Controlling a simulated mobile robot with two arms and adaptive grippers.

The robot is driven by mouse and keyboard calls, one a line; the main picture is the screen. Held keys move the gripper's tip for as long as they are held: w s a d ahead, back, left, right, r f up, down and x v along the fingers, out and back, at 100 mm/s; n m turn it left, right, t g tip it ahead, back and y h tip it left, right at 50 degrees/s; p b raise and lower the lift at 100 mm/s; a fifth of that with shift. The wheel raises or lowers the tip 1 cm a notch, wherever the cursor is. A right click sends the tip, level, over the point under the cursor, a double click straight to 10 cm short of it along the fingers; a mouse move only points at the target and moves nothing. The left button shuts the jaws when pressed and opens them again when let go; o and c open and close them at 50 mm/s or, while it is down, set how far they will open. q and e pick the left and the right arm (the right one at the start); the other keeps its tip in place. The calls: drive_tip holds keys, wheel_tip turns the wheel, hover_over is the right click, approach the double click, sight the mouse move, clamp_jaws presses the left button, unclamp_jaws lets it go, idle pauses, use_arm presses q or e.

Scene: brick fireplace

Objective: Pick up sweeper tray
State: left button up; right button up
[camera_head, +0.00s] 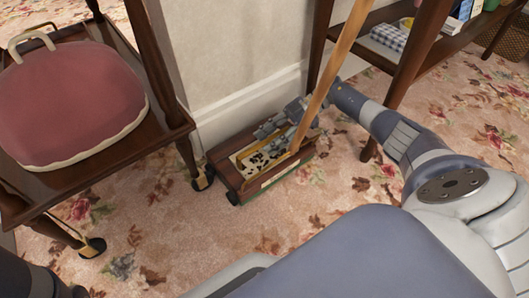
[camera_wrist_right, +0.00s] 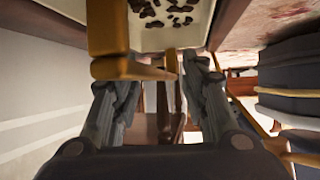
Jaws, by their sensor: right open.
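The sweeper tray (camera_head: 228,177) is a low brown wooden box on the carpet against the white wall base. It has a cream top panel with dark spots, and a long light-wood pole (camera_head: 338,58) rises from it, tilted to the right. The spotted panel (camera_wrist_right: 165,14) shows beyond. I cannot tell contact. My left gripper is not in view.
A dark wood chair or stand (camera_head: 139,139) with a red cushion (camera_head: 70,98) stands close left of the tray, its wheeled leg almost touching it. A wooden shelf table (camera_head: 450,45) with books stands at the back right. Floral carpet (camera_head: 350,185) is open in front and right.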

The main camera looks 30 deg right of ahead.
drive_tip(key=shift+x, duration=0.9)
drive_tip(key=shift+c, duration=0.2)
clamp_jaws()
drive_tip(key=shift+w+d+r, duration=0.1)
